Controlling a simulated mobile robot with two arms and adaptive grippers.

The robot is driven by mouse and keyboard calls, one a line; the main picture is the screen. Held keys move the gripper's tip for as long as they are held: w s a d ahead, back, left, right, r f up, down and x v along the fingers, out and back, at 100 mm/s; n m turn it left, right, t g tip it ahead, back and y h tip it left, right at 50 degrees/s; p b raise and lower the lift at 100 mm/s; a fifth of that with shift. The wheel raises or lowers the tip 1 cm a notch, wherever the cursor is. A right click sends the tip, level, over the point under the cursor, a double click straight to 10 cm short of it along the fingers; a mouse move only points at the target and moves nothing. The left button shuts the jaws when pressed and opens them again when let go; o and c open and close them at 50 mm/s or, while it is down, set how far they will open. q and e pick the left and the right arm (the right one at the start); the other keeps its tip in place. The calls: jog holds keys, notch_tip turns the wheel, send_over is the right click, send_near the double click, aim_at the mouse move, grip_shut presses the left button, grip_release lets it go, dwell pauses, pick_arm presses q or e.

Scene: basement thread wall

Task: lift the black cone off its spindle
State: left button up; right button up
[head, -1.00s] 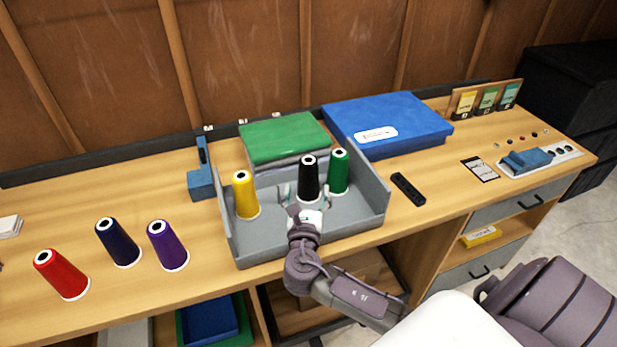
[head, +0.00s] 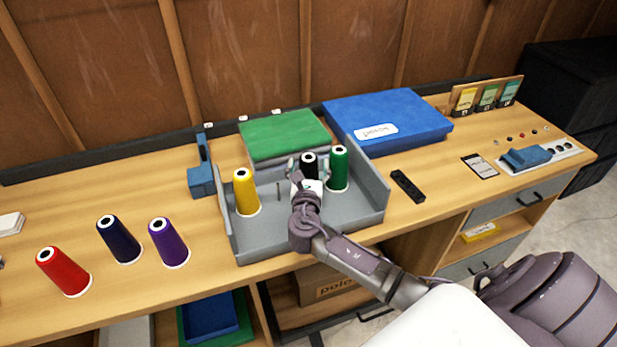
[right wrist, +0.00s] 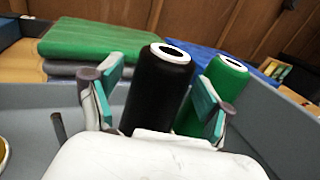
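The black cone (head: 309,161) stands upright in the grey tray (head: 262,240), just left of the green cone (head: 339,170). My right gripper (head: 309,173) is around the black cone, its fingers open on either side. In the right wrist view the black cone (right wrist: 158,92) is between the teal finger pads of the right gripper (right wrist: 160,95), with small gaps showing. The cone's lower part and its spindle are hidden by the gripper. My left gripper is not in view.
The yellow cone (head: 245,193) stands at the tray's left, with a bare spindle (head: 278,190) beside it. The green cone is close behind the right finger. Red (head: 64,271), navy (head: 119,240) and purple (head: 168,243) cones stand left of the tray. Green folded cloth (head: 284,136) lies behind.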

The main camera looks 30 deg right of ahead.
jog(key=c, duration=1.2)
notch_tip(320, 180, up, 10)
jog(key=p, duration=0.1)
